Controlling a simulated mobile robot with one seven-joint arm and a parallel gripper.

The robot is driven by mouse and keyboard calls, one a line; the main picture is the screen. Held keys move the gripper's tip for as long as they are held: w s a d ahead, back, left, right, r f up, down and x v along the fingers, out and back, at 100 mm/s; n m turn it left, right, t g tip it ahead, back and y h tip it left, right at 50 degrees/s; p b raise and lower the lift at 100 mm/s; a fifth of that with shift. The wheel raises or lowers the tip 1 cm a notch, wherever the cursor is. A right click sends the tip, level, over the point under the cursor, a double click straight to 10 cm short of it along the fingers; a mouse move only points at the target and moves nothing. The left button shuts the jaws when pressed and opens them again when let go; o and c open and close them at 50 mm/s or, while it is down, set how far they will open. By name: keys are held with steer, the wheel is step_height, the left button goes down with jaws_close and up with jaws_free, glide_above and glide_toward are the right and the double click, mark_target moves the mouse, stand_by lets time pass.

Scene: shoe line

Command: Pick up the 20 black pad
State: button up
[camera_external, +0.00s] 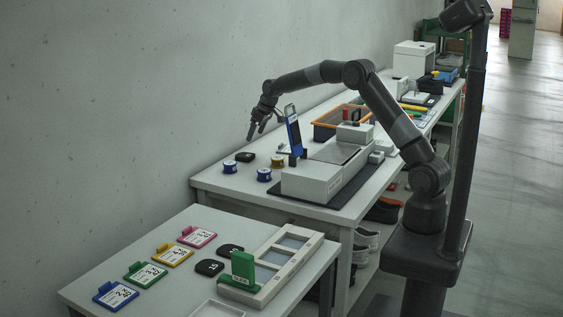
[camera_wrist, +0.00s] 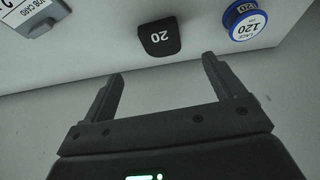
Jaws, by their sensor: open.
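The black pad marked 20 (camera_wrist: 160,38) lies flat on the far table, its white number upside down in the wrist view. In the external view the black pad (camera_external: 245,157) sits near the table's wall-side corner. My gripper (camera_external: 257,134) is above the table, over the area of the pad, fingers pointing down. In the wrist view my gripper (camera_wrist: 163,65) is open and empty. The pad shows beyond the fingertips, roughly in line with the gap between them, and apart from them.
A blue lace spool marked 120 (camera_wrist: 243,22) stands beside the pad, and a grey job card holder (camera_wrist: 38,18) is on its other side. Other spools (camera_external: 264,175) and a grey machine (camera_external: 312,180) are near. The near table holds coloured cards and other black pads (camera_external: 209,267).

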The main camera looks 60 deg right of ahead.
glide_toward(246, 155)
steer(key=x, duration=0.2)
steer(key=shift+d+f, duration=0.1)
steer(key=shift+f, duration=0.25)
steer(key=shift+w+x, duration=0.15)
steer(key=shift+x, duration=1.35)
steer(key=shift+w+x, duration=0.15)
steer(key=shift+x, duration=1.35)
steer(key=shift+r, duration=0.1)
steer(key=shift+s, duration=0.1)
steer(key=c, duration=1.1)
